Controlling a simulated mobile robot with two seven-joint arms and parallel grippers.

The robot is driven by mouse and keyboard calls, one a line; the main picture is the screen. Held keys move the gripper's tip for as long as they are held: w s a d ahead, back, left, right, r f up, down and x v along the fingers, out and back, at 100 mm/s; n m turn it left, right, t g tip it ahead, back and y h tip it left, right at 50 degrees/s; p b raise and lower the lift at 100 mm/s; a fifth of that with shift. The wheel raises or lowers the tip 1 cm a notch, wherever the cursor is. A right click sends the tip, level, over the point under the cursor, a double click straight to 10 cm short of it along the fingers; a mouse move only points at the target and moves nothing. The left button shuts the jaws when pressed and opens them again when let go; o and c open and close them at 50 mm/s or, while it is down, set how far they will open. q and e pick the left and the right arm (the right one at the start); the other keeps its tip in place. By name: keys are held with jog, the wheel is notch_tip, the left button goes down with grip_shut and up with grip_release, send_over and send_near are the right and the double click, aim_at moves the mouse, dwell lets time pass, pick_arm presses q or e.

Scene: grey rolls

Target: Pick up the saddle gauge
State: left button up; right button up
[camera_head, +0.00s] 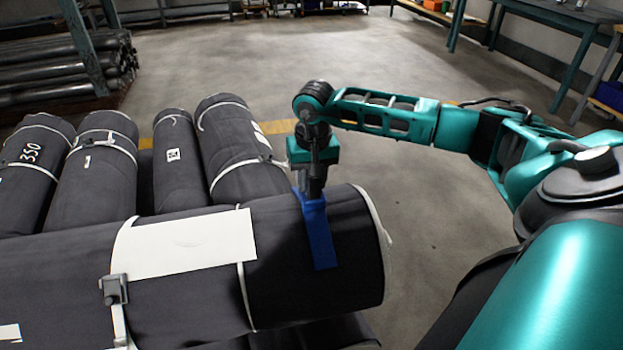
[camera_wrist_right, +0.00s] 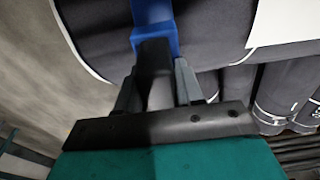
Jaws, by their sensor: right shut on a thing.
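The saddle gauge (camera_head: 319,236) is a blue curved strip lying over the near dark roll (camera_head: 285,260), close to its right end. It also shows in the right wrist view (camera_wrist_right: 152,15), at the top middle against the roll. My right gripper (camera_head: 311,188) reaches down onto the gauge's top from above and is shut on it. In the right wrist view the gripper (camera_wrist_right: 155,62) meets the blue part, and its dark fingers hide some of it. I cannot tell whether the gauge is clear of the roll or touching it. My left gripper is not in view.
A white sheet (camera_head: 185,243) and a small grey clamp (camera_head: 115,290) on a strap lie on the near roll. Several wrapped rolls (camera_head: 95,170) lie behind it. A rack of dark pipes (camera_head: 60,70) stands back left, a workbench (camera_head: 560,15) back right. The floor (camera_head: 260,55) between is open.

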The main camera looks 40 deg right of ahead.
grip_shut()
jog(key=shift+r, duration=0.15)
dwell(0.4)
